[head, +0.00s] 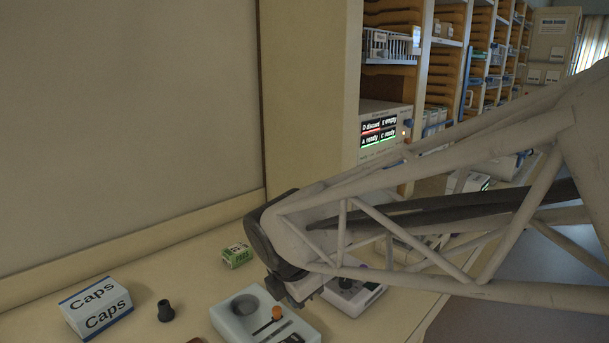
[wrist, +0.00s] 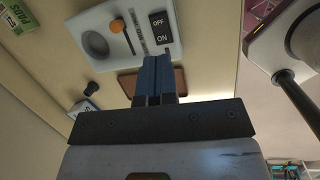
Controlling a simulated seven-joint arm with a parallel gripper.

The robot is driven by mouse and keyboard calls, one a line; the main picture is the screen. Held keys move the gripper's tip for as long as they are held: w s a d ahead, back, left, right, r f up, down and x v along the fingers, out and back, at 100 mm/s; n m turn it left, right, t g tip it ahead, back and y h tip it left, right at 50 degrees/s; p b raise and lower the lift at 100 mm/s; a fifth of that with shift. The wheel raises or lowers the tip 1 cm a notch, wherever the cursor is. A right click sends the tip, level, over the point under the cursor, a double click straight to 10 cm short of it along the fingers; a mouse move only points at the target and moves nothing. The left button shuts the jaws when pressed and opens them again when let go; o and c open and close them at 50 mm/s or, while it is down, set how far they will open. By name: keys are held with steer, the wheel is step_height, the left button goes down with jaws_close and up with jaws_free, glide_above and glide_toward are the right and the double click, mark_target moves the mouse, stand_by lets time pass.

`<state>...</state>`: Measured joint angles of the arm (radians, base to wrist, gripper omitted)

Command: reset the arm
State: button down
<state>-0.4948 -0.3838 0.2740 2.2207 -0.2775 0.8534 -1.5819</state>
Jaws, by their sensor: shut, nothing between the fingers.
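My arm reaches across the head view from the right, its lattice link in front of the counter. My gripper shows in the wrist view (wrist: 155,78), with its two blue fingers together and nothing between them. The fingertips lie, in that picture, over the lower edge of a white device (wrist: 136,48) with an orange knob and an OFF/ON label. I cannot tell the height of the fingers above it. In the head view the same device (head: 240,318) stands on the counter at the bottom, and my fingers are hidden or out of frame there.
A Caps box (head: 97,309), a dark rubber piece (head: 165,311) and a small green-and-white box (head: 237,256) stand on the counter (head: 190,285). A brown flat pad (wrist: 128,84) lies by the device. A display unit (head: 380,132) and shelves stand behind.

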steer(key=s+d+m, duration=0.7)
steer(key=d+m, duration=0.3)
steer(key=m, duration=0.3)
steer(key=s+d+r+m+y, duration=0.1)
steer(key=s+d+m, duration=0.6)
steer(key=d+m, duration=0.3)
steer(key=m, duration=0.2)
steer(key=shift+s+m, duration=0.2)
steer(key=shift+m, duration=0.2)
steer(key=shift+w+a, duration=0.1)
stand_by(1.7)
